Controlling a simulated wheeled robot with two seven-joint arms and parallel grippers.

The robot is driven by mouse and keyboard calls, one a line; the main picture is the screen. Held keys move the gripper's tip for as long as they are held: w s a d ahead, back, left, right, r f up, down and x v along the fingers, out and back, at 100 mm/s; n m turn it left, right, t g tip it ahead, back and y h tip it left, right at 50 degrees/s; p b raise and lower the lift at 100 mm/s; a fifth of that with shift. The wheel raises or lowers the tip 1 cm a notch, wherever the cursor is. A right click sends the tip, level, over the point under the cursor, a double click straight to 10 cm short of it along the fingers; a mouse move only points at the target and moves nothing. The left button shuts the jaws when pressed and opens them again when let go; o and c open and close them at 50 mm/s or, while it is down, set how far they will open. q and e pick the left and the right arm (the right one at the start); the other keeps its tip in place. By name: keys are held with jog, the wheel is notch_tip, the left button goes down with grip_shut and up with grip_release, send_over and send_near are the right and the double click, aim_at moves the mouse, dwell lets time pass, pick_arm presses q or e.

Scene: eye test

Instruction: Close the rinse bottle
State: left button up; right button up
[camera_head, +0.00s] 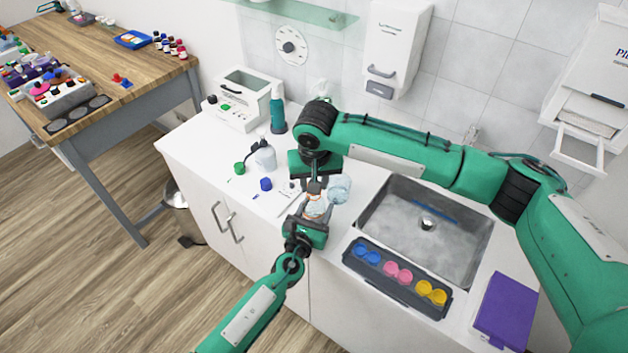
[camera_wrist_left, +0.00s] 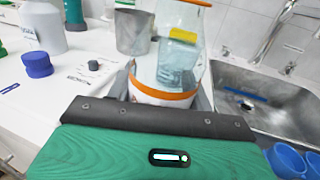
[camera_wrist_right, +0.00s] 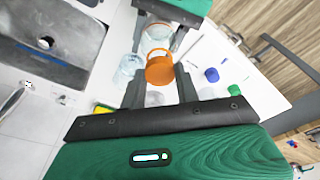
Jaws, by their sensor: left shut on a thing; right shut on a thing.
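The clear rinse bottle (camera_head: 314,208) with orange bands is over the counter's front part, left of the sink. My left gripper (camera_head: 305,222) is shut around its lower part; the left wrist view shows the bottle (camera_wrist_left: 180,62) upright between the fingers. My right gripper (camera_head: 314,184) is above it, pointing down. In the right wrist view its fingers are shut on an orange cap (camera_wrist_right: 160,69), in line with the bottle's top. Whether cap and bottle touch or are threaded together, I cannot tell.
A clear vessel (camera_head: 340,187) stands close to the right of the grippers. Left are a blue cap (camera_head: 265,184), a green cap (camera_head: 239,168) and a pale bottle (camera_head: 265,158). The sink (camera_head: 400,225) and a dark tray with coloured cups (camera_head: 365,271) are right.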

jog(key=shift+f, duration=0.5)
jog(key=m, duration=0.4)
jog(key=shift+a+f+m+h, duration=0.1)
jog(key=shift+a+m+h, duration=0.1)
jog(key=shift+m+h, duration=0.15)
jog(key=m, duration=0.6)
jog(key=shift+a+g+h, duration=0.1)
jog(key=shift+g+h, duration=0.2)
jog(key=shift+h, duration=0.05)
jog(key=m, duration=0.5)
jog(key=shift+w+m+g, duration=0.1)
jog(key=shift+m+g, duration=0.25)
jog(key=shift+g, duration=0.05)
jog(key=m, duration=0.6)
jog(key=shift+w+g+h, duration=0.1)
jog(key=shift+g+h, duration=0.2)
jog(key=shift+g, duration=0.1)
jog(key=o, duration=0.9)
